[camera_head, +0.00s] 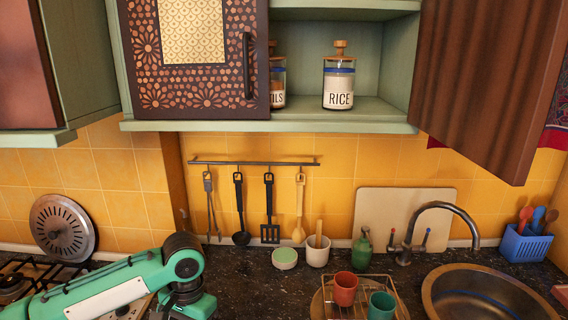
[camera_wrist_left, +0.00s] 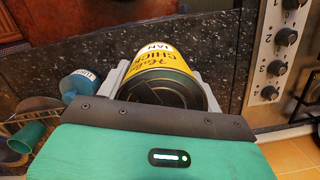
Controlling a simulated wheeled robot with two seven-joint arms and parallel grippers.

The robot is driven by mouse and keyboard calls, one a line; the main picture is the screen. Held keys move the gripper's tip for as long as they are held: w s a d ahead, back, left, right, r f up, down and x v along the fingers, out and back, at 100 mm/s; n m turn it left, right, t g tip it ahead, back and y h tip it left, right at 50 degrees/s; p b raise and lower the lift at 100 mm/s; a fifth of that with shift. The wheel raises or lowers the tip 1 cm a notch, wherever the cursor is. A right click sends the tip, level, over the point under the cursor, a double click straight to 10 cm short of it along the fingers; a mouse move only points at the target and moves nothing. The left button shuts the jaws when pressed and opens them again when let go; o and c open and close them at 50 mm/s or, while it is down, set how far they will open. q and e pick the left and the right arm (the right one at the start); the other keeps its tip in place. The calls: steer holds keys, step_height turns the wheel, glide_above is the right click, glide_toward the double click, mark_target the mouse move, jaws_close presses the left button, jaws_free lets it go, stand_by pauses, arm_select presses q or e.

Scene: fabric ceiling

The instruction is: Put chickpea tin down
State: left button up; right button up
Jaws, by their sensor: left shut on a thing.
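The chickpea tin (camera_wrist_left: 160,60) is yellow with dark lettering and a dark end facing the camera, in the left wrist view. My left gripper (camera_wrist_left: 168,78) is shut on it, with a grey finger on each side. In the head view my green left arm (camera_head: 120,282) comes in from the left over the hob side. The tin does not show there, and its fingers are hidden or out of frame. I cannot tell whether the tin touches the dark speckled counter (camera_wrist_left: 112,48). My right gripper is not in view.
A wire rack (camera_head: 362,290) with a red cup (camera_head: 345,288) and a teal cup (camera_head: 381,305) stands left of the sink (camera_head: 480,290). A green-white round container (camera_head: 285,258) and utensil pot (camera_head: 317,252) stand at the back. Hob knobs (camera_wrist_left: 286,37) are at right. Open cupboard (camera_head: 380,108) above.

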arm_select(q)
steer(key=s+a+f+n, duration=0.1)
steer(key=s+f+n, duration=0.2)
steer(key=s+n, duration=0.1)
steer(key=shift+s+a+f+h, duration=0.3)
steer(key=shift+s+a+f, duration=0.1)
steer(key=shift+s, duration=0.4)
